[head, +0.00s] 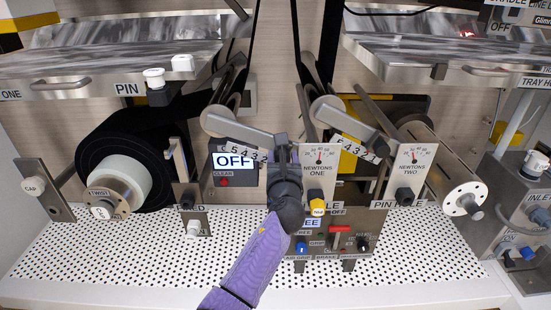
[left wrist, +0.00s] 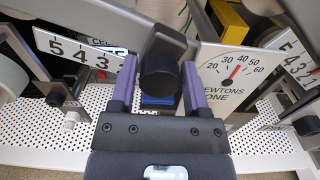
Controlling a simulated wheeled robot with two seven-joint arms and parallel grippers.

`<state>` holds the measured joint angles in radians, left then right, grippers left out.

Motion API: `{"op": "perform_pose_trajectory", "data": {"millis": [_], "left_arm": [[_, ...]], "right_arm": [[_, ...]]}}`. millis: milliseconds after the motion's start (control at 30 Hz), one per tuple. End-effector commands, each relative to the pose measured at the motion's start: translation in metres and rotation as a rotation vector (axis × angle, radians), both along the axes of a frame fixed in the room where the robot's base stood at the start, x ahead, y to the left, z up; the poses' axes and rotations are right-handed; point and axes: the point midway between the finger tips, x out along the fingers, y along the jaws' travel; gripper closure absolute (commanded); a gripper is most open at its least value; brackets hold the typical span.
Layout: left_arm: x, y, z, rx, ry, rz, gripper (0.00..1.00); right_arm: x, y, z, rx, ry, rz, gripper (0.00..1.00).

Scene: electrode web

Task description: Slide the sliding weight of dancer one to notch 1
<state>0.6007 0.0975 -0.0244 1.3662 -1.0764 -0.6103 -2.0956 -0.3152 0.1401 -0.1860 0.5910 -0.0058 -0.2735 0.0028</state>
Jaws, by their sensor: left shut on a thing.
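The dancer one arm (head: 232,124) slopes down to the right, with a white number scale (head: 246,151); its scale (left wrist: 70,52) also shows in the left wrist view. The sliding weight (head: 280,140) is a grey block at the right end of the scale, with a black round knob (left wrist: 160,78). The digits 5, 4 and 3 read clearly left of the weight; notch 1 is hidden behind the weight and gripper. My left gripper (head: 284,162), with purple fingers (left wrist: 158,88), is shut on the knob, one finger each side. My right gripper is out of view.
The NEWTONS ONE dial (head: 319,156) stands close right of the gripper. Dancer two's arm (head: 345,125) is farther right. A display reading OFF (head: 233,162) is to the left. The control panel (head: 333,232) sits below; the perforated deck (head: 130,250) is mostly clear.

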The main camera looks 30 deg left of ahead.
Motion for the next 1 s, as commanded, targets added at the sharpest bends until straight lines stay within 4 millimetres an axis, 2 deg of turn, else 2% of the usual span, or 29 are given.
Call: {"op": "perform_pose_trajectory", "data": {"millis": [100,133,233,467,567,800,1000], "left_arm": [[0.001,-0.003,-0.001,-0.009,0.0,-0.009,1.0],[0.0,-0.003,-0.001,-0.009,0.0,-0.009,0.36],[0.0,-0.003,-0.002,-0.008,0.0,-0.008,0.16],[0.0,-0.002,-0.001,-0.005,0.001,-0.006,0.16],[-0.007,-0.006,0.001,-0.004,0.001,-0.006,0.16],[-0.05,-0.034,0.004,-0.006,0.0,-0.009,0.16],[-0.08,-0.052,0.0,-0.007,0.002,-0.008,0.16]], "right_arm": [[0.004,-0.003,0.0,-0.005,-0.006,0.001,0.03],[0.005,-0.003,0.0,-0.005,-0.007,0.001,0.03],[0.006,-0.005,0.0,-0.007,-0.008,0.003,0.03],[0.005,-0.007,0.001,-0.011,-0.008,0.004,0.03],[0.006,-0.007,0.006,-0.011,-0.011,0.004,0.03],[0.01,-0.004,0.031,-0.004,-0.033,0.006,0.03],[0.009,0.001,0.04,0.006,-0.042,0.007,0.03]]}}
